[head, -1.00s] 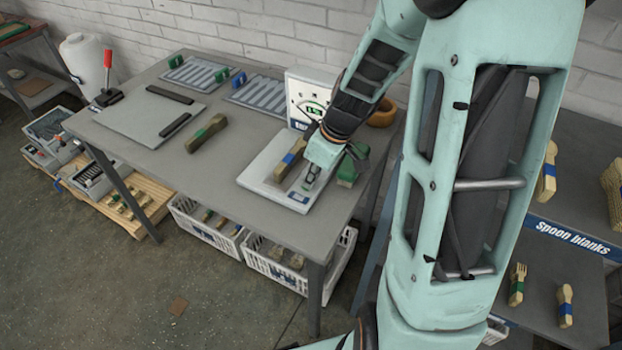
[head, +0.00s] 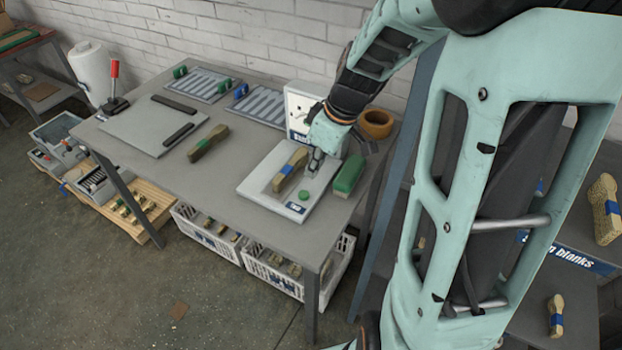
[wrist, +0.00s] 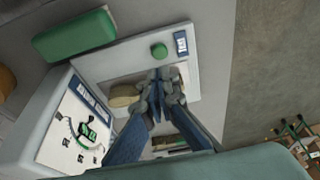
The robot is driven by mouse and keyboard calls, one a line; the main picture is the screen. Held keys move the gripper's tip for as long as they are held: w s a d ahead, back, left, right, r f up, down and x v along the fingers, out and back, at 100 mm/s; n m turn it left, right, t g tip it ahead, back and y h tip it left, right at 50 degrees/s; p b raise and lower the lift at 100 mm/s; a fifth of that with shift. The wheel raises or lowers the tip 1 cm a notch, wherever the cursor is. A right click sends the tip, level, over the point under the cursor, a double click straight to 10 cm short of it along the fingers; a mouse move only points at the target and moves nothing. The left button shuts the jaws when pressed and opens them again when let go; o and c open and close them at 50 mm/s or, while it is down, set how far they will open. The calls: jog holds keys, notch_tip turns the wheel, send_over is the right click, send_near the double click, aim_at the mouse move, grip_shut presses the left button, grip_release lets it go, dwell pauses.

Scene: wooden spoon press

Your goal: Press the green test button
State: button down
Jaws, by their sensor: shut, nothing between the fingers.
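The green button (head: 303,195) is a small round disc near the front right corner of the white press plate (head: 262,196). It also shows in the wrist view (wrist: 159,51), unobstructed, beside a blue label. My gripper (head: 312,173) is shut and empty, pointing down over the plate, behind the button in the head view and apart from it. In the wrist view my closed fingertips (wrist: 168,76) are just below the button in the picture. Their exact height above the plate is hard to tell.
A banded wooden spoon bundle (head: 291,169) lies on the plate left of my gripper. A green block (head: 348,176) sits close to the right. A white gauge box (wrist: 70,126) stands behind the plate. The table front (head: 200,180) is largely clear.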

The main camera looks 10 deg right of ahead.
jog(key=v, duration=0.5)
jog(key=shift+r, duration=0.1)
jog(key=shift+w, duration=0.1)
dwell(1.2)
